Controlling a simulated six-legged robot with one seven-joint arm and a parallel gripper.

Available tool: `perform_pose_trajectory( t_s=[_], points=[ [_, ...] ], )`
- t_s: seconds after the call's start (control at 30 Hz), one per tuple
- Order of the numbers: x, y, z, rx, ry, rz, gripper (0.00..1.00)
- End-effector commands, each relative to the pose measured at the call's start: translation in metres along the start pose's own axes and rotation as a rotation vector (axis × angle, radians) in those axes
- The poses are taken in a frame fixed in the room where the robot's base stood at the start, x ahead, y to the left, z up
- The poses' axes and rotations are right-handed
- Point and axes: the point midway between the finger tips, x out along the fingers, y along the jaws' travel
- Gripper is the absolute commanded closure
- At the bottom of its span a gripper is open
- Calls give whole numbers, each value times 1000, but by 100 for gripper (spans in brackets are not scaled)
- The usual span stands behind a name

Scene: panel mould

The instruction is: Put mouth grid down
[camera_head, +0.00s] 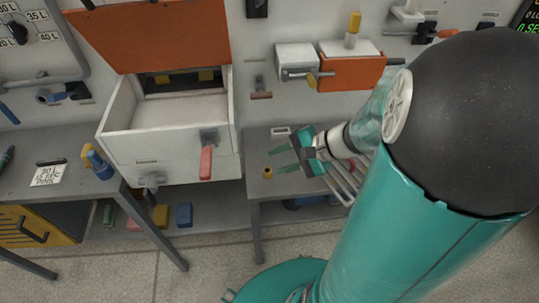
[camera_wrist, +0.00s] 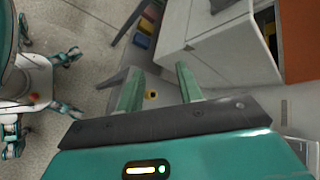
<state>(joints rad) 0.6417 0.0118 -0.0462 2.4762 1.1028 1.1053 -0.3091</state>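My gripper (camera_head: 278,158) is open and empty above the right-hand table, its two green fingers pointing left. The wrist view also shows the spread fingers (camera_wrist: 158,84) with nothing held between them. A grey barred grid (camera_head: 342,184), which looks like the mouth grid, is at the right-hand table, below and behind my wrist. My arm hides part of it, and I cannot tell exactly how it rests. I cannot make out the grid in the wrist view.
A white open box (camera_head: 165,148) with a raised orange flap (camera_head: 150,35) stands left of my gripper. A small yellow ring (camera_head: 267,172) lies on the right-hand table (camera_head: 262,189). A left table (camera_head: 60,190) holds a note card (camera_head: 48,175).

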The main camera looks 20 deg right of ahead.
Motion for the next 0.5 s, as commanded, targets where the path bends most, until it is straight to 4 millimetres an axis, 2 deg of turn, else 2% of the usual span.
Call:
perform_pose_trajectory(
  t_s=[0.03,0.2,0.37,0.5],
  points=[
    [2,-6,21,-106,-11,77,64],
    [-2,-8,72,-428,-1,323,64],
    [-19,-13,105,-744,76,509,64],
    [-40,-26,126,-1011,188,619,64]
  ],
)
